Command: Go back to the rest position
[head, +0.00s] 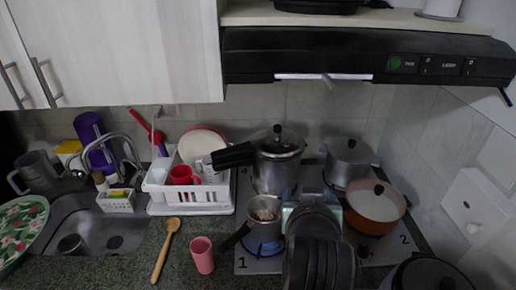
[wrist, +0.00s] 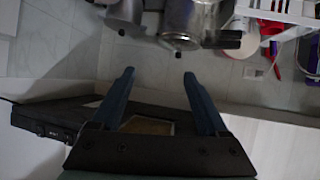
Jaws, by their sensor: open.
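My gripper (wrist: 155,80) is open in the wrist view, with two blue fingers spread apart and nothing between them. In the head view my dark arm rises at the bottom centre, in front of the stove. The gripper's fingertips cannot be made out there. In the wrist view, metal pots (wrist: 182,25) lie beyond the fingertips, apart from them. No spice dispenser can be clearly told in either view.
The stove (head: 262,262) holds a pressure cooker (head: 278,168), a small saucepan (head: 264,214), a lidded pot (head: 348,162) and an orange pan (head: 374,208). A pink cup (head: 202,256) and wooden spoon (head: 164,252) sit left. The range hood (head: 360,52) hangs above.

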